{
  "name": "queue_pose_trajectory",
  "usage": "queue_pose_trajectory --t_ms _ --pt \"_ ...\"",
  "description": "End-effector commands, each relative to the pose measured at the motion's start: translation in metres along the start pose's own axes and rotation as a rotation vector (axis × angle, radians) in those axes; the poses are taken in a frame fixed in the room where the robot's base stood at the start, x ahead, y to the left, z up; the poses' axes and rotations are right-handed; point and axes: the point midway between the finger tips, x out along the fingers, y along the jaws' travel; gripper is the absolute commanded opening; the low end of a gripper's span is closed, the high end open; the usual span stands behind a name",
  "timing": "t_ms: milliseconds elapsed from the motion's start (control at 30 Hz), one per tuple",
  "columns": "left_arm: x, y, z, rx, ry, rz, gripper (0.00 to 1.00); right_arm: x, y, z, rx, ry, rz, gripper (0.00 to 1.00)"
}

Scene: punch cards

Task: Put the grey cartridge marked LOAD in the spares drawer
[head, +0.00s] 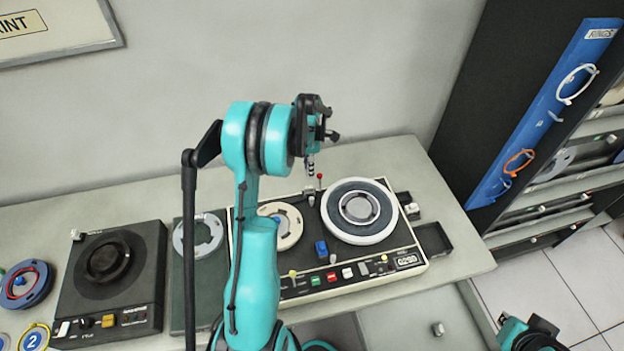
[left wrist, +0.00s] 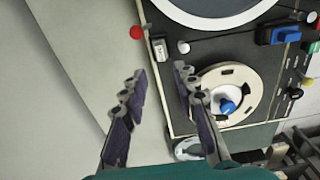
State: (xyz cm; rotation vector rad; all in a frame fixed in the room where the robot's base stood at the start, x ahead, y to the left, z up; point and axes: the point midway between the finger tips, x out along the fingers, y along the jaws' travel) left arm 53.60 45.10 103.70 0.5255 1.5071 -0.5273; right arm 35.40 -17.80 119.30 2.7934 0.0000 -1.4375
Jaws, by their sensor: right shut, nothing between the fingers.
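A small pale grey block with a dark label (left wrist: 159,48) stands at the deck's edge beside a red knob in the left wrist view. It may be the cartridge, but its marking is too small to read. In the head view a small pale block (head: 308,192) shows below my left gripper (head: 311,168). In the left wrist view my left gripper (left wrist: 160,72) is open and empty, its fingertips apart just short of the block. My right gripper (head: 530,338) is partly in view at the bottom right, shut and empty. No drawer label is readable.
The tape deck (head: 405,262) carries a large reel (head: 357,210), a blue block (head: 321,248) and a red-topped lever (head: 319,177). A dark turntable unit (head: 110,270) stands left. A small knob (head: 438,328) shows below the table edge.

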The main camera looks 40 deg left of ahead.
Motion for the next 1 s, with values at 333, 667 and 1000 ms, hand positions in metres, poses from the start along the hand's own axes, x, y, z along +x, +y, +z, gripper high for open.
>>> queue_pose_trajectory --t_ms 333,667,1000 --pt "0.029 0.0 0.0 0.001 0.001 0.001 0.29 0.015 0.0 0.011 0.0 0.0 0.0 0.0" --pt "0.072 0.0 0.0 0.002 0.001 0.001 0.29 0.038 0.0 0.027 0.0 0.0 0.0 0.0" --pt "0.097 0.0 0.0 0.002 0.0 0.001 0.29 0.055 0.0 0.04 0.0 0.0 0.0 0.0"
